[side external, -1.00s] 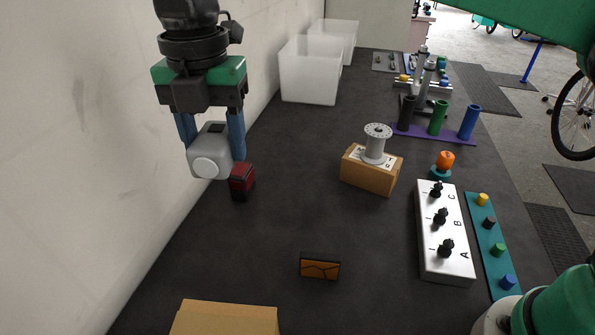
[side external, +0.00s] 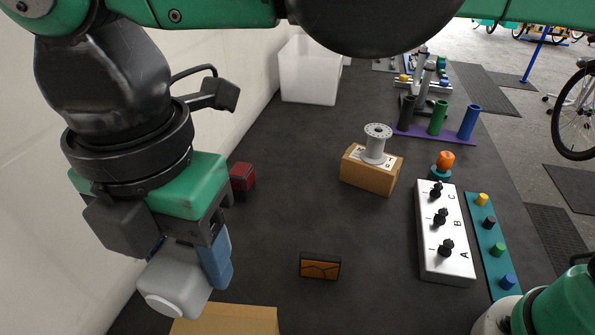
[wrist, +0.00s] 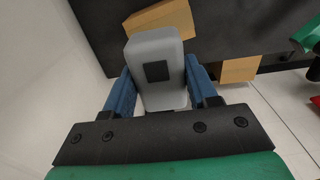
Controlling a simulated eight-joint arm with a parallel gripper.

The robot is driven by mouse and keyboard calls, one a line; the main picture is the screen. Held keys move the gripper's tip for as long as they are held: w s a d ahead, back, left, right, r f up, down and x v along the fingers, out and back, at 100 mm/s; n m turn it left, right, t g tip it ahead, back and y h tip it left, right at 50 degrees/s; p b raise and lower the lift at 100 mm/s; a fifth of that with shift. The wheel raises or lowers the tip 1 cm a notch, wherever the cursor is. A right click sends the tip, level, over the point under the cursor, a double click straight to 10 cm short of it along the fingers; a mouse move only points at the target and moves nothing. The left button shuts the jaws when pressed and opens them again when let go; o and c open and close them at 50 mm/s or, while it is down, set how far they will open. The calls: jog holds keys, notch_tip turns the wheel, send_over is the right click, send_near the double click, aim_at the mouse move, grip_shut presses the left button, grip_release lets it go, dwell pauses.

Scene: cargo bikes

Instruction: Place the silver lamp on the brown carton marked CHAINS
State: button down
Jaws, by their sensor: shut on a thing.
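My gripper (side external: 188,264) is shut on the silver lamp (side external: 172,286), a grey rounded block with a pale round lens, held between blue fingers. In the wrist view the lamp (wrist: 155,60) shows a dark rectangle on its face. A brown carton (side external: 225,322) at the bottom edge of the side view is partly cut off and partly behind the lamp. The wrist view shows two brown cartons, one (wrist: 172,14) partly behind the lamp and one (wrist: 240,69) to its right. No CHAINS marking is readable on any carton.
A labelled carton (side external: 368,174) bears a grey spool (side external: 375,145). A red-black block (side external: 241,178) and an orange-black piece (side external: 320,267) stand on the dark bench. A white switch panel (side external: 443,240) lies right. The white wall (wrist: 88,62) is close on the left.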

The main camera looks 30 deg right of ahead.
aim_at(222, 331)
notch_tip(222, 331, down, 11)
jog(key=shift+f, duration=0.1)
dwell(0.3)
jog(key=shift+f, duration=0.1)
jog(key=shift+c, duration=1.2)
grip_release()
